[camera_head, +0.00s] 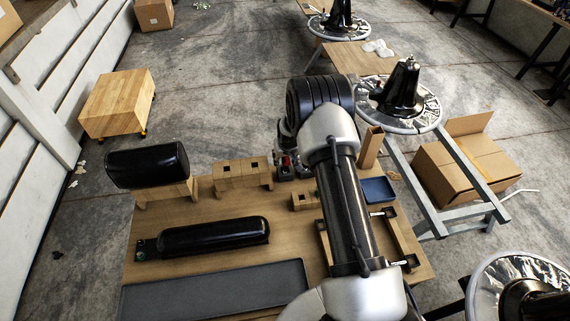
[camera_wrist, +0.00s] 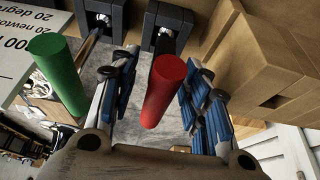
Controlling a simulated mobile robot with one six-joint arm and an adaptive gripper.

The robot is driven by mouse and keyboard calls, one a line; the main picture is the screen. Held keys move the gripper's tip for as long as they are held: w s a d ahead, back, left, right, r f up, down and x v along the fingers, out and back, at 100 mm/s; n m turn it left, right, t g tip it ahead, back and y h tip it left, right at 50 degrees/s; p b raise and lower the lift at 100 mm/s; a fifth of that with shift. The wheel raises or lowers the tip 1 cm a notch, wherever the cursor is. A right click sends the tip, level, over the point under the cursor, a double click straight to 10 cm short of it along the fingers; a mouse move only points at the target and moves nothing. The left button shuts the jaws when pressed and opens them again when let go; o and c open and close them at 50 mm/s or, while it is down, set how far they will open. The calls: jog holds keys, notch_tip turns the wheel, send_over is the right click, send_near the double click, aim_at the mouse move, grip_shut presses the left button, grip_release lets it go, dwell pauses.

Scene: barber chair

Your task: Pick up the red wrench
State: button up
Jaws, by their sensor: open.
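The red wrench (camera_wrist: 163,95) shows in the wrist view as a thick red cylindrical handle. Its thin metal end sits in a black holder (camera_wrist: 166,25) on the wooden rack. My gripper (camera_wrist: 157,75) is open, with one blue-padded finger on each side of the red handle. Gaps show on both sides, so the fingers appear apart from it. A green-handled tool (camera_wrist: 57,75) hangs to the left, outside the fingers. In the head view my gripper (camera_head: 291,166) is beyond the wooden blocks, and only a small bit of red shows there; my arm hides much of this area.
The wooden table (camera_head: 185,215) carries a black headrest (camera_head: 147,165), a long black pad (camera_head: 213,237), wooden blocks (camera_head: 242,175) and a blue tray (camera_head: 379,190). In the wrist view a wooden block (camera_wrist: 265,65) is close to the right finger. A white printed sign (camera_wrist: 28,35) is at upper left.

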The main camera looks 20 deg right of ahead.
jog(key=shift+c, duration=0.4)
grip_shut()
